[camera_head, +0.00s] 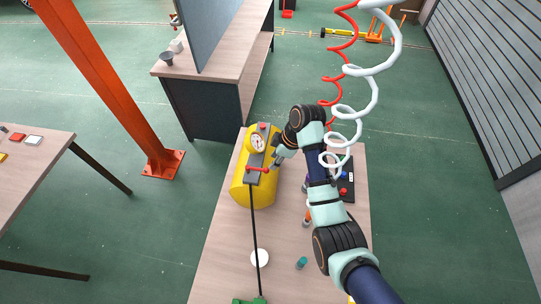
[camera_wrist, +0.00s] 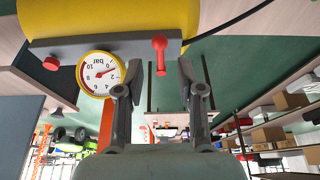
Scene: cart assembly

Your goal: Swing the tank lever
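The yellow tank (camera_head: 262,190) lies on the wooden table. A dark grey panel on its top carries a round pressure gauge (camera_head: 257,142), a red button (camera_head: 263,126) and the red tank lever (camera_head: 258,169). In the wrist view the lever (camera_wrist: 160,54) juts from the grey panel (camera_wrist: 205,47), its round end nearer the panel's middle. My gripper (camera_head: 275,163) is at the tank's right side, beside the lever. In the wrist view my gripper (camera_wrist: 160,76) is open, with the lever in line with the gap between its fingers. I cannot tell whether either finger touches it.
A thin black rod or hose (camera_head: 256,240) runs from the tank to the table's front. A white disc (camera_head: 260,257) and a teal-topped piece (camera_head: 301,263) lie nearby. Coiled red and white hoses (camera_head: 362,100) hang around my arm. A workbench (camera_head: 205,70) stands behind.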

